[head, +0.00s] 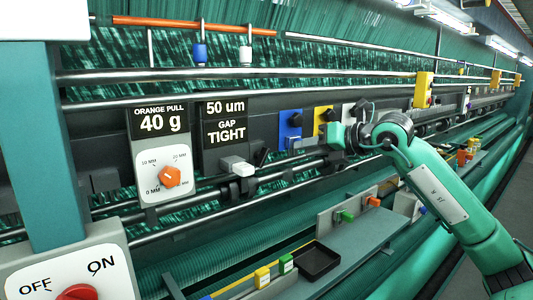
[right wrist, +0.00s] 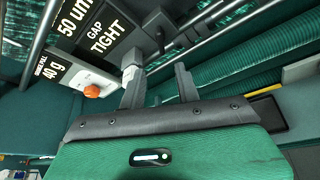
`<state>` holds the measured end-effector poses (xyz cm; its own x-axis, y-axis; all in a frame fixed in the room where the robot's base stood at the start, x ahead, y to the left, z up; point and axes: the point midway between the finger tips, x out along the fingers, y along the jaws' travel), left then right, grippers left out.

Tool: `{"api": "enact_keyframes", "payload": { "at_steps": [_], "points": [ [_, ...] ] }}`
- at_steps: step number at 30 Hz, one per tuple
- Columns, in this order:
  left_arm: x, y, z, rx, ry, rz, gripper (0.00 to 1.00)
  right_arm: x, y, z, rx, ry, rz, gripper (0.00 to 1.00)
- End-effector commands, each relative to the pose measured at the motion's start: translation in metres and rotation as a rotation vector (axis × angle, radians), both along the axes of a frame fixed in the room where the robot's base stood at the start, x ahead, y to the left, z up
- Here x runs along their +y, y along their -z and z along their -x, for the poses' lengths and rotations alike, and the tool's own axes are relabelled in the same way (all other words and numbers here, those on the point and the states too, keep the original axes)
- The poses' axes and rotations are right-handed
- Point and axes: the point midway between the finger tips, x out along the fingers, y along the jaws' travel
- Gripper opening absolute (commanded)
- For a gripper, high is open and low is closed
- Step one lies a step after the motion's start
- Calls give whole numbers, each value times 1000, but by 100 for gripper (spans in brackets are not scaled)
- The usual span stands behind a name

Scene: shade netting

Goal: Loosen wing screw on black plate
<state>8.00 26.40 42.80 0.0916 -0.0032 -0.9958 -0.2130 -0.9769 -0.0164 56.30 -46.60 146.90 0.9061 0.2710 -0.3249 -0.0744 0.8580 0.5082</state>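The black plate (head: 225,135) labelled "50 um GAP TIGHT" stands at centre left in the head view; its label also shows in the right wrist view (right wrist: 100,32). A small black wing screw (head: 262,156) sits at its lower right, beside a white block (head: 238,167). In the right wrist view the likely wing screw (right wrist: 160,38) lies beyond the fingertips, and the white block (right wrist: 130,72) is by the left fingertip. My right gripper (right wrist: 158,80) is open with nothing between its fingers. In the head view the right gripper (head: 318,142) is right of the plate. My left gripper is out of view.
A dial panel (head: 160,155) labelled "ORANGE PULL 40 g" stands left of the plate. Metal rails (head: 250,75) run above and below. A black tray (head: 316,262) sits on the lower shelf.

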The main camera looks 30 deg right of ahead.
Motion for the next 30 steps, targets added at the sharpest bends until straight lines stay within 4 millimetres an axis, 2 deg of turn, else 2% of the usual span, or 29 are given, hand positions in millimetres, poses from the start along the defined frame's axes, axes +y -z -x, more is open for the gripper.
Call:
{"api": "enact_keyframes", "payload": {
  "at_steps": [5,8,21,30],
  "points": [
    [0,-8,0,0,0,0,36,1,-1,-7,7,6,-29,33],
    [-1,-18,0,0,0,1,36,4,1,-18,8,5,-29,33],
    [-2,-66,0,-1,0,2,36,26,25,-89,6,5,-27,33],
    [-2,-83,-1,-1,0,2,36,36,41,-120,7,5,-24,33]
  ]
}}
